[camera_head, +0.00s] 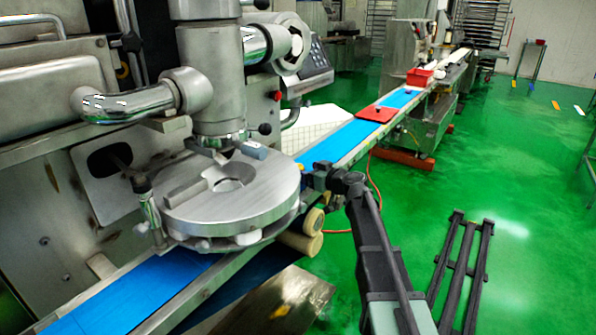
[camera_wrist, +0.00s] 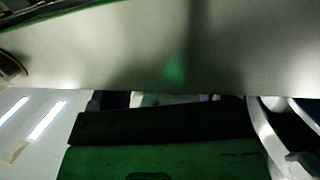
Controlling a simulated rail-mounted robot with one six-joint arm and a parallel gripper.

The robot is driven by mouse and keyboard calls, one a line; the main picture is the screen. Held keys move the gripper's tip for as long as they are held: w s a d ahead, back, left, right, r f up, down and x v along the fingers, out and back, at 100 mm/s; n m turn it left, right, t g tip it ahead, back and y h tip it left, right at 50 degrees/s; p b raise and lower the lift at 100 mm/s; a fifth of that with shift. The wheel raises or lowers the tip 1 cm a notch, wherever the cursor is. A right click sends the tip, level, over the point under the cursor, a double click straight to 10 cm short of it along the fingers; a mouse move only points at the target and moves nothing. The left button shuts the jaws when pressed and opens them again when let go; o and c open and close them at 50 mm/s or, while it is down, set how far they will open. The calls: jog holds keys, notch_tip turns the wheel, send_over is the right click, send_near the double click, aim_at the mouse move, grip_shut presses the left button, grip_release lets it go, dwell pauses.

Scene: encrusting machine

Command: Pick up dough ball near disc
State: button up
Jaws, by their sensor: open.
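The round metal disc (camera_head: 262,196) sits under the machine's vertical column, above the blue conveyor belt. Pale rounded shapes (camera_head: 246,239) show under its front rim; I cannot tell whether they are dough or machine parts. No dough ball is clear in either view. My gripper (camera_head: 318,178) is just right of the disc, at the belt's edge, and appears apart from it. It is open, with nothing visible between its fingers. In the wrist view, a large smooth grey surface fills the top, and dark shapes lie below it.
The blue belt (camera_head: 340,141) runs diagonally to the back right, with a red plate (camera_head: 377,113) and a red bin (camera_head: 419,77) along it. Beige rollers (camera_head: 313,221) stick out below the disc. The green floor to the right is mostly clear, apart from a dark frame (camera_head: 462,265).

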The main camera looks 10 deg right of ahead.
aim_at(302, 168)
jog(key=x, duration=0.4)
jog(key=shift+d, duration=0.1)
jog(key=c, duration=0.9)
jog(key=shift+c, duration=0.2)
jog(key=shift+r, duration=0.1)
jog(key=shift+r, duration=0.15)
jog(key=f+v, duration=0.3)
jog(key=v, duration=1.4)
jog(key=shift+s+d, duration=0.4)
jog(key=shift+s, duration=0.05)
